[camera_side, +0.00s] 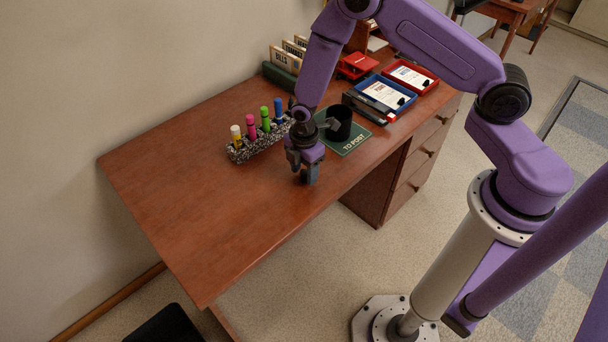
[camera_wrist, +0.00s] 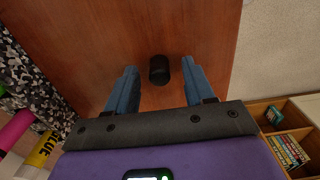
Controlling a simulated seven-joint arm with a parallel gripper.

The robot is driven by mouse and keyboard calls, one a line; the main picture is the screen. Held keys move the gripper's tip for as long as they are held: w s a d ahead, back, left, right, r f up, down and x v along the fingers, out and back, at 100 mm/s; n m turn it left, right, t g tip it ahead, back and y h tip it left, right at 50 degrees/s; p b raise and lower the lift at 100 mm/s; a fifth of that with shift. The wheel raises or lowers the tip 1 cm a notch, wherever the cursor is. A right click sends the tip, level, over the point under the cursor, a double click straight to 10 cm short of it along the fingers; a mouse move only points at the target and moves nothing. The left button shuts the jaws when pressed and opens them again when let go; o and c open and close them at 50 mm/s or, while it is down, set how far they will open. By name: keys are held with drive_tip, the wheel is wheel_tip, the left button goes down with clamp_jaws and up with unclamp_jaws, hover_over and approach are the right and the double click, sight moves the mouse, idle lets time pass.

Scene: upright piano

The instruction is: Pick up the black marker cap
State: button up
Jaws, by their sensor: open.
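The black marker cap (camera_wrist: 158,69) is a small dark cylinder on the brown desk top, near the desk's front edge. My gripper is open and holds nothing. In the side view my gripper (camera_side: 304,174) is low over the desk, pointing down near the front edge. The cap is not visible in the side view.
A speckled holder (camera_side: 240,156) with several coloured markers stands left of my gripper. A black cup (camera_side: 339,121) on a green "TO POST" mat (camera_side: 352,147) stands right. Red and blue trays (camera_side: 404,102) sit farther right. The desk's left part is clear.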

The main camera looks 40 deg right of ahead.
drive_tip(key=shift+f, duration=0.45)
clamp_jaws()
drive_tip(key=shift+r, duration=0.15)
